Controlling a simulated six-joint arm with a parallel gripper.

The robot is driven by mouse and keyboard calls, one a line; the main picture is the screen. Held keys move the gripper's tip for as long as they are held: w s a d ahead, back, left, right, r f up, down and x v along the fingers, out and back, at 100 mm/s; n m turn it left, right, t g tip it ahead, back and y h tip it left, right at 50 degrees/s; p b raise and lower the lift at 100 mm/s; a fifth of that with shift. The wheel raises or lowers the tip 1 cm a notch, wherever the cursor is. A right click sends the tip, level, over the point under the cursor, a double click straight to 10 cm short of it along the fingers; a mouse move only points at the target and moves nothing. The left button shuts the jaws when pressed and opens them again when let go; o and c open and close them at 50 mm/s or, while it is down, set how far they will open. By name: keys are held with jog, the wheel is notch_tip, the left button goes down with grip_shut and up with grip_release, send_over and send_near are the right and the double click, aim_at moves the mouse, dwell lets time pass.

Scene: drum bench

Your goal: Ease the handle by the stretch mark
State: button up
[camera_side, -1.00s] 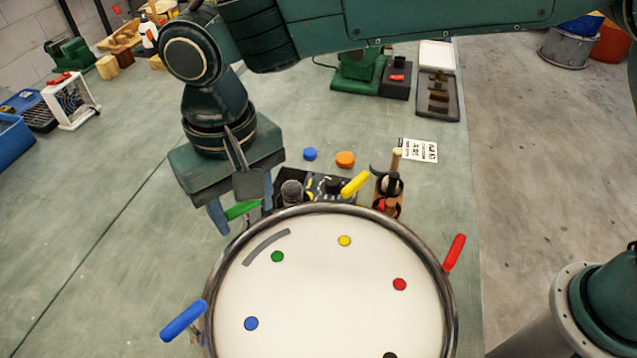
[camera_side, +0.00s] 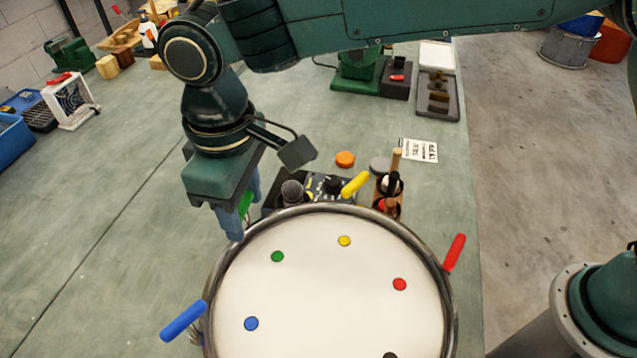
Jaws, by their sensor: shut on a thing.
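A round drum with a white head (camera_side: 330,300) and a metal rim stands at the bottom centre. My gripper (camera_side: 244,208) is at its upper-left rim, shut on the green handle (camera_side: 245,203); the fingers hide most of that handle. A blue handle (camera_side: 183,321), a yellow handle (camera_side: 355,184) and a red handle (camera_side: 454,252) stick out around the rim. The head bears a green dot (camera_side: 277,256), a yellow dot (camera_side: 344,240), a red dot (camera_side: 399,284) and a blue dot (camera_side: 251,323). No stretch mark shows on the head now.
Behind the drum are a black device with knobs (camera_side: 328,186), a wooden holder with tools (camera_side: 388,190), an orange disc (camera_side: 345,159) and a printed card (camera_side: 419,150).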

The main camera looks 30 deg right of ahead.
aim_at(243, 203)
jog(key=shift+n, duration=0.5)
jog(key=o, duration=1)
jog(key=shift+r, duration=0.1)
notch_tip(243, 203, up, 14)
jog(key=shift+f, duration=0.2)
jog(key=shift+d, duration=0.1)
dwell(0.4)
